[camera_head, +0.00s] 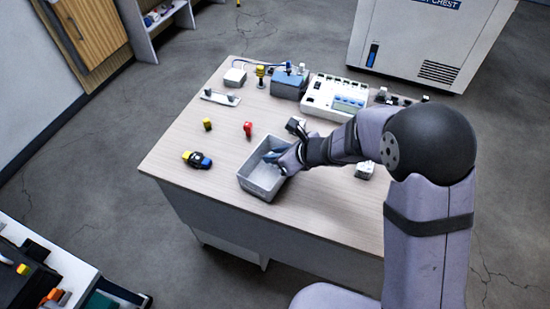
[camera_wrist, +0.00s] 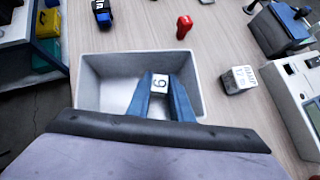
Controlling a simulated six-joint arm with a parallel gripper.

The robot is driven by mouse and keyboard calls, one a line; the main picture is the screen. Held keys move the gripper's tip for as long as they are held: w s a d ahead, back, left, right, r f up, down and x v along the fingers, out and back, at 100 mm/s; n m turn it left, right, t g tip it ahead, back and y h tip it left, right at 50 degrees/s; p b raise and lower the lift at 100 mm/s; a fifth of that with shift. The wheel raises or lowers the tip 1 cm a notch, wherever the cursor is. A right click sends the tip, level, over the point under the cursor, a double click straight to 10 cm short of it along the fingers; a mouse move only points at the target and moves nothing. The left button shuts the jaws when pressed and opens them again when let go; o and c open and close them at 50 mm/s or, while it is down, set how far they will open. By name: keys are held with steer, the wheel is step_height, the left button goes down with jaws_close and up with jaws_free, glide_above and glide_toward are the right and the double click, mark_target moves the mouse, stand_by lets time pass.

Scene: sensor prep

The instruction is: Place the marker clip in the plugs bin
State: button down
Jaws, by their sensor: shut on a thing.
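The marker clip (camera_wrist: 160,83) appears as a small white piece with a dark number on it, between the blue fingertips of my gripper (camera_wrist: 161,90) in the wrist view. My gripper is shut on it. A light grey open bin (camera_wrist: 90,68) lies under and around the fingers; I take it as the plugs bin, though no label shows. In the head view the bin (camera_head: 262,191) stands at the table's front edge, and my gripper (camera_head: 273,158) reaches into its opening from the right. The clip is hidden there. I cannot tell whether the clip touches the bin floor.
A white printed block (camera_wrist: 238,79) stands right of the bin. A red piece (camera_head: 248,129), a yellow piece (camera_head: 207,124) and a black, blue and yellow item (camera_head: 197,160) lie left and behind. A white instrument (camera_head: 335,97) and a blue box (camera_head: 289,84) stand at the back.

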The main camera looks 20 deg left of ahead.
steer(key=shift+f, duration=0.7)
steer(key=shift+f+b, duration=0.2)
steer(key=shift+b, duration=0.1)
steer(key=c, duration=1.9)
jaws_free()
steer(key=shift+o, duration=0.2)
steer(key=shift+r, duration=0.1)
steer(key=shift+d+r+p, duration=0.1)
steer(key=shift+r+p, duration=0.15)
steer(key=shift+p, duration=0.05)
steer(key=p+v, duration=0.1)
steer(key=v, duration=1)
steer(key=shift+d+r, duration=0.25)
steer(key=shift+s, duration=0.15)
